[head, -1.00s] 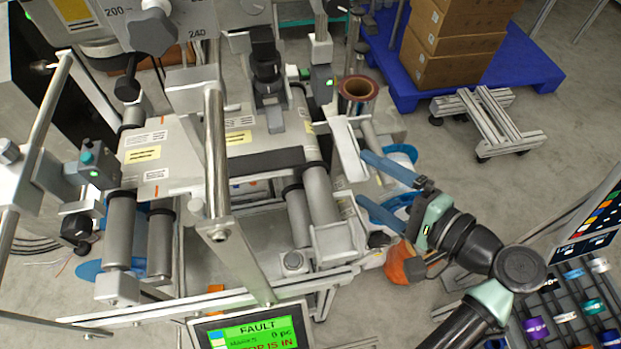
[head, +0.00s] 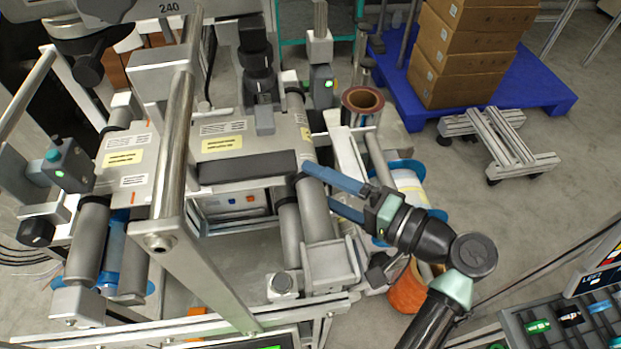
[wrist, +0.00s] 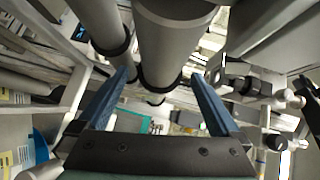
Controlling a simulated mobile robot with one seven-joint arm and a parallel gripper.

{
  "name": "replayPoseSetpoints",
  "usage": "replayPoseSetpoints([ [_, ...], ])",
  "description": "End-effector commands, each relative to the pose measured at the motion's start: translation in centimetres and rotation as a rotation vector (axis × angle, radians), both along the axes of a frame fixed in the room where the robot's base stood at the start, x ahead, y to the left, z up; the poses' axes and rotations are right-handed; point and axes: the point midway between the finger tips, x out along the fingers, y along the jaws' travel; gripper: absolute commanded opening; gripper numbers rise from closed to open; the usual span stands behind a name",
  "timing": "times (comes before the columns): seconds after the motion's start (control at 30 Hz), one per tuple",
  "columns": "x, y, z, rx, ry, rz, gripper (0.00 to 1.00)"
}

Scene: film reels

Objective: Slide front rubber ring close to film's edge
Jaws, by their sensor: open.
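My gripper (head: 319,182) has two blue fingers, spread open and empty, at the right-hand grey roller (head: 318,215) of the machine. In the wrist view my gripper (wrist: 160,76) has one finger on each side of the middle roller (wrist: 172,40). A black rubber ring (wrist: 160,84) sits around that roller's end, between the fingertips in the picture; I cannot tell whether they touch it. A second black ring (wrist: 114,46) is around the neighbouring roller to the left. In the head view the upper finger partly covers the ring area. I cannot make out the film's edge.
A reel with a brown core (head: 362,100) stands behind my fingers. A white roll with blue flanges (head: 410,180) is under my wrist. A metal bracket (head: 330,262) is close in front of the roller. A blue pallet (head: 540,90) with boxes stands back right.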

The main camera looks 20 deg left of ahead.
Motion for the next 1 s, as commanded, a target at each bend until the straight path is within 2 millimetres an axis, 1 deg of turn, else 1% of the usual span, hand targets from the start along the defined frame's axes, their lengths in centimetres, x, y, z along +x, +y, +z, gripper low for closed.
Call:
replayPoseSetpoints([
  [0.03,0.1,0.9,-0.2,0.0,0.0,0.003,1.0],
  [0.2,0.4,2.4,-0.4,0.0,0.001,0.001,1.0],
  [0.33,0.6,2.7,-0.4,0.0,0.001,0.0,1.0],
  [0.53,0.6,2.7,-0.4,0.0,0.001,-0.001,1.0],
  [0.57,0.6,2.7,-0.4,0.0,0.001,-0.001,0.98],
  [0.7,0.6,2.7,-0.4,0.0,0.001,-0.001,0.73],
  [0.97,0.6,2.7,-0.4,0.0,0.001,-0.001,0.26],
  [1.0,0.6,2.7,-0.4,0.0,0.001,-0.001,0.19],
])
